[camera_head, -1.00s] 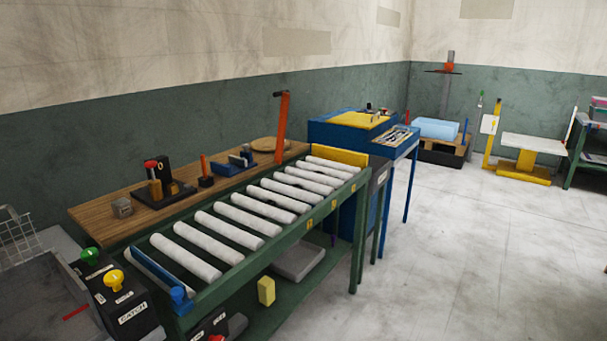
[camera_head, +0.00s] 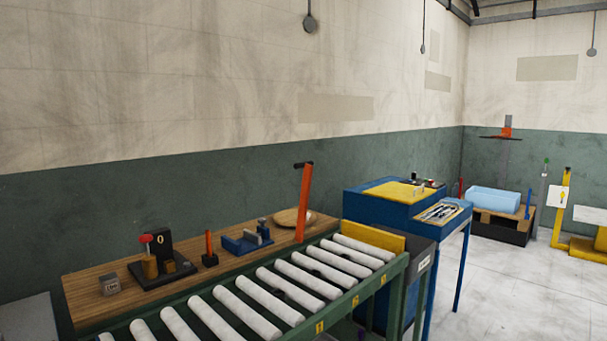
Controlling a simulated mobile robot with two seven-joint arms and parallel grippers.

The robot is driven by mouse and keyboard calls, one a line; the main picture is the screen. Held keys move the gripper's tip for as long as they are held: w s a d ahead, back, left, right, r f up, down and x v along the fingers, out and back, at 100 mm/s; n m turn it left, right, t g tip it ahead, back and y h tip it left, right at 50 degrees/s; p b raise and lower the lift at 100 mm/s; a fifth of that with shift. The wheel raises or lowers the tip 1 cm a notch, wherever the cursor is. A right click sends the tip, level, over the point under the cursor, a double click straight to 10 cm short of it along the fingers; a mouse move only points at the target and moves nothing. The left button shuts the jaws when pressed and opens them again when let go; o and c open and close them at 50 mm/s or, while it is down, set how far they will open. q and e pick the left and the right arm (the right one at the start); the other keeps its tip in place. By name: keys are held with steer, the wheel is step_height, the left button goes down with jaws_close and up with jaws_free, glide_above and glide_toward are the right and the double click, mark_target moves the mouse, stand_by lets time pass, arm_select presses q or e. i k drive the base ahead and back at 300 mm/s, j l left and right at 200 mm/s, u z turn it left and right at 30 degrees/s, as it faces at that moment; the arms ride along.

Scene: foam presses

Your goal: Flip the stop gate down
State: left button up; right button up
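The roller conveyor (camera_head: 262,300) has white rollers on a green frame and runs from the bottom edge up to the right. A yellow plate (camera_head: 372,236) stands upright across its far end; it looks like the stop gate, but no label confirms this. A tall orange lever (camera_head: 303,203) with a dark tip stands nearly upright, leaning slightly, beside the conveyor's wall side near that end. I cannot tell whether it is linked to the plate. The conveyor's near end is cut off by the picture's bottom edge. Neither of my grippers is in view.
A wooden shelf (camera_head: 90,295) along the wall holds a black fixture (camera_head: 163,262), a small orange-handled tool (camera_head: 209,249), a blue block (camera_head: 247,243) and a round wooden disc (camera_head: 292,217). A blue cabinet (camera_head: 378,209) stands beyond the conveyor. Open floor lies at right (camera_head: 495,290).

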mark_target(309, 166)
steer(key=u, duration=0.45)
steer(key=l+u, duration=0.2)
steer(key=u, duration=0.3)
steer(key=l+u, duration=0.2)
steer(key=u, duration=0.25)
steer(key=l+u, duration=0.2)
steer(key=u, duration=0.3)
steer(key=k+l+u, duration=0.1)
steer(key=l+u, duration=0.15)
steer(key=k+l+u, duration=0.1)
steer(key=l+u, duration=0.2)
steer(key=k+l+u, duration=0.25)
steer(key=l, duration=0.15)
steer(key=k+l+u, duration=0.2)
steer(key=l, duration=0.25)
steer(key=k+l+u, duration=0.25)
steer(key=k+l, duration=1.3)
steer(key=k, duration=0.2)
steer(key=i+l+u, duration=0.05)
steer(key=l, duration=0.05)
